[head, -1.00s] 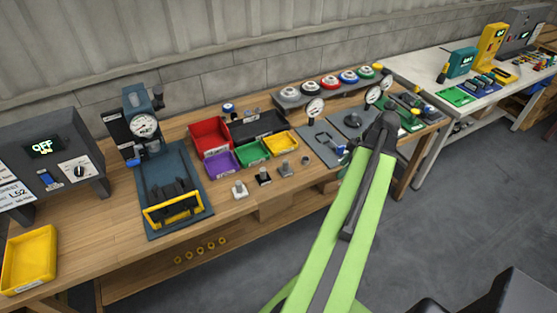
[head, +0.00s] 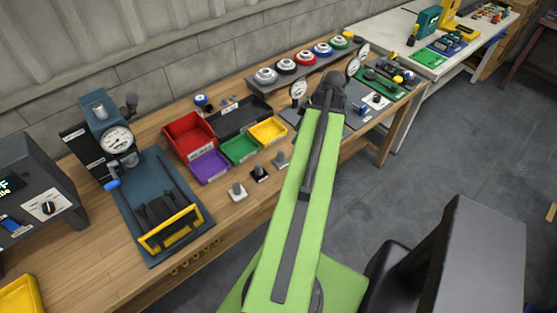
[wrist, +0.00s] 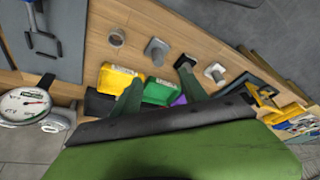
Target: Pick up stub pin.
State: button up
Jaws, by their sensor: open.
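Three short pins on square bases stand in a row along the bench's front edge: one white-based (head: 237,191), one black-based (head: 260,173), one grey (head: 281,160). I cannot tell which is the stub pin. The wrist view shows the same white-based (wrist: 215,72), black-based (wrist: 185,62) and grey (wrist: 156,50) pins. My gripper (wrist: 158,76) is open and empty, its two dark green fingers apart in front of the bins, with the right fingertip near the black-based pin in the picture. In the head view my arm hides the fingers.
Red (head: 188,136), purple (head: 210,167), green (head: 240,149) and yellow (head: 267,131) bins sit behind the pins. A grey ring (wrist: 116,38) lies beside the grey pin. A press with a dial (head: 117,140) stands left. Dial gauges (head: 298,88) stand near my arm.

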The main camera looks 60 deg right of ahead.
aim_at(283, 153)
jog(key=b+x, duration=0.9)
jog(key=x, duration=0.2)
jog(key=shift+d+f, duration=0.1)
jog(key=shift+f, duration=0.1)
jog(key=shift+r, duration=0.1)
jog(key=b+x, duration=0.5)
jog(key=shift+w+d, duration=0.2)
grip_shut()
dwell(0.4)
